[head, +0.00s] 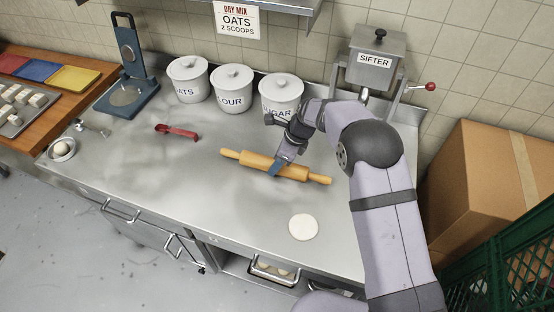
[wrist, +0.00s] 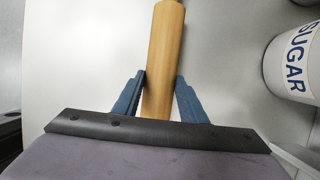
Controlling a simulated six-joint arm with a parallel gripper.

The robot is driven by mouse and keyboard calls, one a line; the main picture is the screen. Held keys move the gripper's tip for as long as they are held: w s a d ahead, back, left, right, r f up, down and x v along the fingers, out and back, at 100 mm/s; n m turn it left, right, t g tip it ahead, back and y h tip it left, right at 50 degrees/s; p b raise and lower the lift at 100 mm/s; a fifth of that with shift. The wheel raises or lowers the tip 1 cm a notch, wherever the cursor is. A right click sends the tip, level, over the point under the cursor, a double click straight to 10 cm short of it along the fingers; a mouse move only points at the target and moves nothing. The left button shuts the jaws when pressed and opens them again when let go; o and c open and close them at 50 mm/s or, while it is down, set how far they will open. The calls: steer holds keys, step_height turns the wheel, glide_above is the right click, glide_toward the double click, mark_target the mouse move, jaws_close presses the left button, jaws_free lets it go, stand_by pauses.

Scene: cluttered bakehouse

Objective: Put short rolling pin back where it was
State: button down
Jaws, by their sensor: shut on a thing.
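The wooden rolling pin (head: 258,163) lies level, at or very near the steel counter, in the middle of the head view. My gripper (head: 279,167) is shut around the middle of its barrel from above. In the wrist view the pin's barrel (wrist: 163,60) runs up the picture between the two blue fingers of my gripper (wrist: 161,88). I cannot tell whether the pin touches the counter or is slightly above it.
A white dough round (head: 303,227) lies in front of the pin. A red-handled tool (head: 177,132) lies to the left. Sugar (head: 281,96), flour (head: 232,90) and oats (head: 188,80) canisters stand behind, with the sifter (head: 374,70) at the back right. The left counter has bare room.

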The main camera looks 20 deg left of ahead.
stand_by(0.3)
steer(key=c, duration=1.1)
jaws_free()
steer(key=shift+f, duration=0.1)
steer(key=b+v, duration=0.3)
steer(key=v, duration=0.9)
steer(key=shift+d, duration=0.15)
